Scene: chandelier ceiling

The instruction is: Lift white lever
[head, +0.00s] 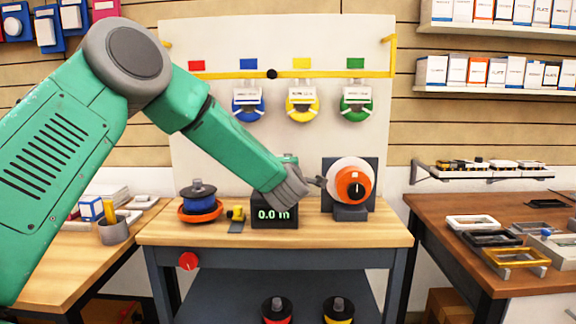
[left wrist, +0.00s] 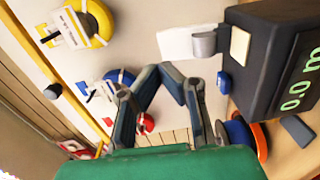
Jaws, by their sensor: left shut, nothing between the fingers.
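A black box with a green "0.0 m" readout (head: 274,213) stands on the middle bench. In the left wrist view the box (left wrist: 275,70) has a cream block (left wrist: 240,46) and a grey cylinder (left wrist: 204,43) on it, with a flat white piece (left wrist: 178,43) beside the cylinder. I cannot tell which white part is the lever. My left gripper (head: 318,182) is above and right of the box in the head view, near the white and orange spool (head: 352,184). In the left wrist view its fingers (left wrist: 160,73) converge, shut and empty. My right gripper is out of view.
A blue and orange reel (head: 200,202) and a yellow tape (head: 236,214) stand left of the box. A white board (head: 220,150) with several coloured reels rises behind. My left arm crosses the bench's left side. The right-hand bench (head: 440,225) holds several frames.

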